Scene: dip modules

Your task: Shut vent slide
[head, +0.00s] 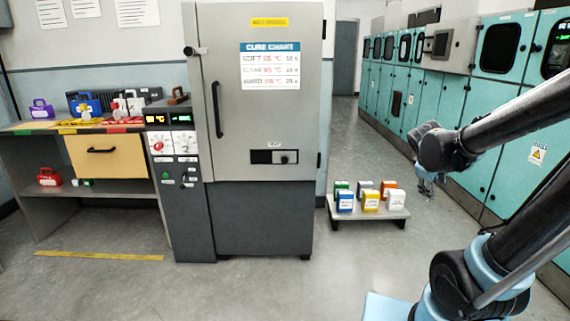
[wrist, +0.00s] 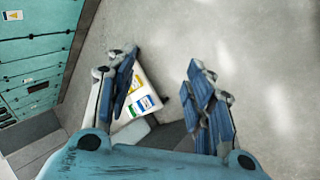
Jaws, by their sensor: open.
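The vent slide (head: 284,157) is a small knob on a dark slot plate low on the grey oven door, under a small "VENT" label. The knob sits toward the right end of the slot, and the dark part of the slot shows to its left. My gripper (head: 428,186) hangs at the right, in front of the teal cabinets and well apart from the slide. In the wrist view my gripper (wrist: 165,100) is open with nothing between its fingers, above the floor. The slide does not show in the wrist view.
The oven (head: 262,220) has a cure chart (head: 270,66) and a door handle (head: 217,108). A control column (head: 180,210) and a workbench (head: 100,191) stand left. A low stand (head: 345,215) with several coloured boxes is right of the oven. Floor in front is clear.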

